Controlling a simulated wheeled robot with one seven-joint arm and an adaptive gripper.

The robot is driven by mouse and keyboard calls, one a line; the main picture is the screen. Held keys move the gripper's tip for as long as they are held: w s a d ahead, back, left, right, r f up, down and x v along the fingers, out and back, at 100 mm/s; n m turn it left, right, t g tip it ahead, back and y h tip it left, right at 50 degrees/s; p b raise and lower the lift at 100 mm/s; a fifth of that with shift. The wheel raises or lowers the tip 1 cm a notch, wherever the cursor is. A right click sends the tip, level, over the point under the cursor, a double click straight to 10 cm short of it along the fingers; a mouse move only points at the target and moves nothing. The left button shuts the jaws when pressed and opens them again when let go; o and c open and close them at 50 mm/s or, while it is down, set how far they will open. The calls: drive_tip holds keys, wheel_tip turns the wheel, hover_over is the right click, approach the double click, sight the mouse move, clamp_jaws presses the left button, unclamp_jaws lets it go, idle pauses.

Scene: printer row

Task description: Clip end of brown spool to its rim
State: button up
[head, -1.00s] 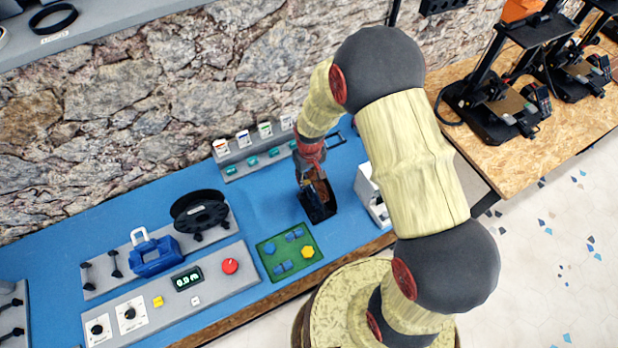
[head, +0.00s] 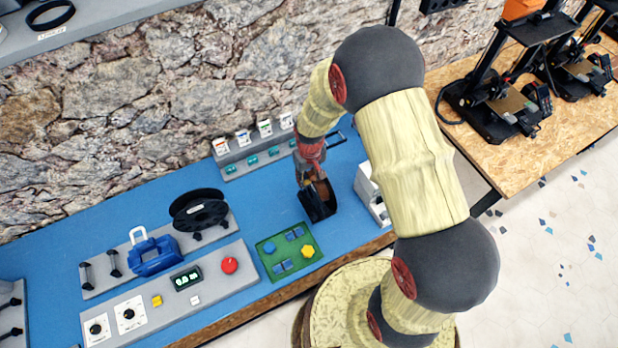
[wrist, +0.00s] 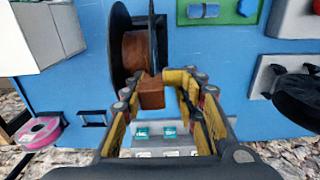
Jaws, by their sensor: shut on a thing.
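The brown spool, with black flanges and brown filament, stands upright on the blue bench. In the wrist view the brown winding (wrist: 134,52) shows between its flanges, just beyond my gripper (wrist: 154,94). A brown block (wrist: 151,93), apparently the filament's end, sits between my fingers, and my gripper is shut on it. The block is close to the spool's near rim; whether it touches the rim I cannot tell. In the head view the spool (head: 319,202) is right below my gripper (head: 311,178), which partly covers it.
A green board (head: 287,250) with blue and yellow pieces lies in front. A black spool (head: 198,211) sits on a grey rack at left, near a blue spool-like object (head: 155,254). A white box (head: 371,192) stands close on the right. A pink spool (wrist: 40,131) shows in the wrist view.

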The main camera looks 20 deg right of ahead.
drive_tip(key=shift+f+b, duration=0.4)
drive_tip(key=shift+f, duration=0.05)
idle(1.1)
drive_tip(key=shift+s+f, duration=0.2)
drive_tip(key=shift+f, duration=0.05)
idle(1.2)
drive_tip(key=o, duration=1.1)
drive_tip(key=shift+w+r, duration=0.1)
drive_tip(key=o, duration=0.4)
drive_tip(key=shift+o, duration=1.2)
drive_tip(key=shift+w+r, duration=0.1)
